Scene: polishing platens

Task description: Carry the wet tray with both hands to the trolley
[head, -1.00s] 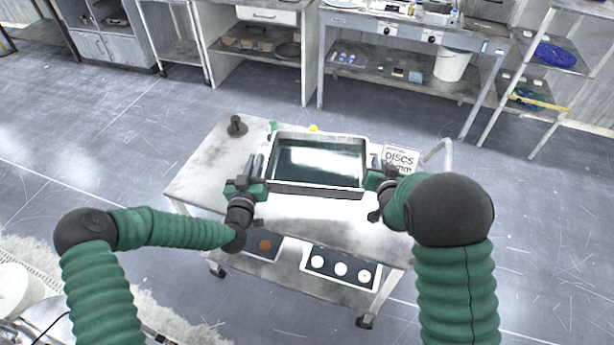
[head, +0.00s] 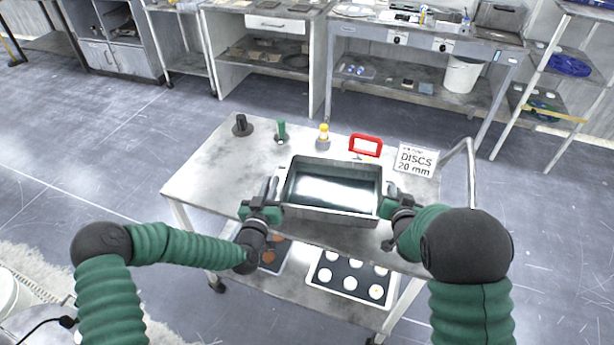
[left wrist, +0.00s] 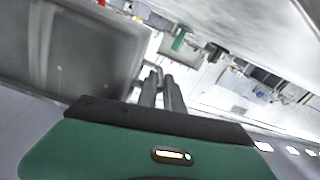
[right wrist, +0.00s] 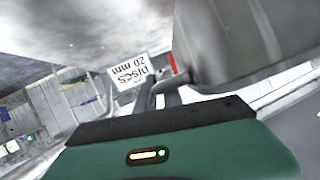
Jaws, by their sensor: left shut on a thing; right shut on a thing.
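The wet tray (head: 330,213) is a grey metal tray with a dark greenish, shiny interior. I hold it level between both hands over the front middle of the trolley's top (head: 205,180). My left gripper (head: 271,188) is shut on its left end. My right gripper (head: 392,190) is shut on its right end. The tray's side also shows in the left wrist view (left wrist: 75,50) and the right wrist view (right wrist: 230,40). I cannot tell whether its underside touches the trolley; the contact is hidden.
The trolley's left top is clear. White discs lie in a lower-shelf tray (head: 349,281).

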